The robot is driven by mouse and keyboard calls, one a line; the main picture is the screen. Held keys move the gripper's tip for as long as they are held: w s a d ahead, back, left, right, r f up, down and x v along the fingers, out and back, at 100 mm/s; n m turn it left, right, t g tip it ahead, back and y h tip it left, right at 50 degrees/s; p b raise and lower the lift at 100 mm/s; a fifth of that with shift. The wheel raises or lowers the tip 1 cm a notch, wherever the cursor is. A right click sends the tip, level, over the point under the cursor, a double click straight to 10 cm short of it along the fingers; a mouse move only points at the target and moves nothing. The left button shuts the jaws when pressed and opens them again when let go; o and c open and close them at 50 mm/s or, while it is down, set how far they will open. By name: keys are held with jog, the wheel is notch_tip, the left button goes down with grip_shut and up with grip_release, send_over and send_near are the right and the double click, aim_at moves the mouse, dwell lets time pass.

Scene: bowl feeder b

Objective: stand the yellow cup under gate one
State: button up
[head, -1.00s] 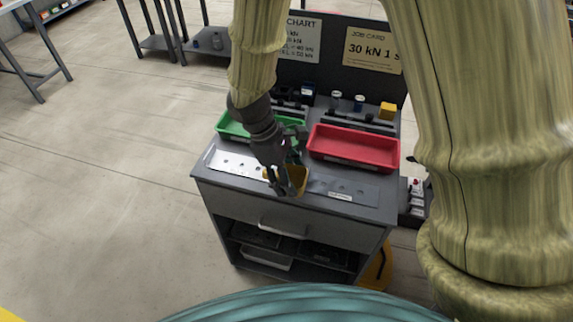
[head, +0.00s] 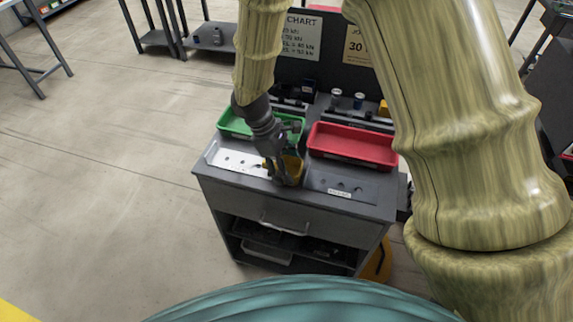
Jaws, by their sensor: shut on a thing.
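My gripper (head: 284,179) is shut on the yellow cup (head: 294,163) above the front middle of the grey bench, between the white plate and the dark plate. The fingers hide part of the cup. I cannot tell whether the cup touches the bench top. I cannot make out which thing is gate one.
A green tray (head: 231,126) stands behind left and a red tray (head: 350,156) behind right. A white plate with holes (head: 228,160) and a dark labelled plate (head: 325,184) lie along the front. Small jars (head: 359,99) and a yellow block (head: 384,109) stand at the back.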

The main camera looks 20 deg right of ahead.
jog(key=shift+f, duration=0.1)
jog(key=o, duration=1.1)
jog(key=shift+o, duration=0.2)
